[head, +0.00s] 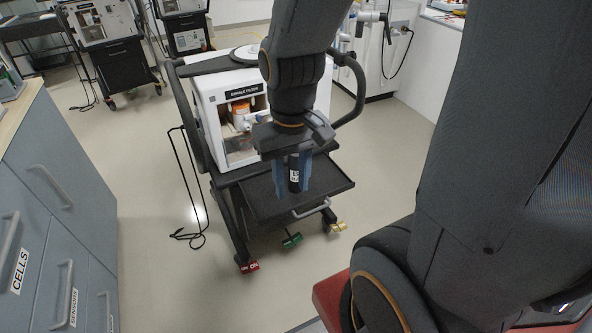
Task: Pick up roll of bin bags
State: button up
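A dark roll (294,174) with a white label, which looks like the roll of bin bags, is upright between the blue fingers of my gripper (293,181). My gripper points down over the dark tray (258,207) at the front of a trolley. The fingers flank the roll closely, but I cannot tell whether both press on it. The upper end of the roll is hidden under the gripper body. I cannot tell whether its lower end touches the tray or hangs just above it.
The trolley carries a white cabinet (206,98) with an open front holding small items. Curved black handles stand on both sides of it. A black cable (187,190) hangs to the floor at left. Grey drawers (50,210) stand at far left. Red, green and yellow pedals are below.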

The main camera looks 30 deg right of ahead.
aim_at(294, 160)
jog(key=u, duration=0.85)
jog(key=i, duration=0.35)
jog(key=z, duration=1.45)
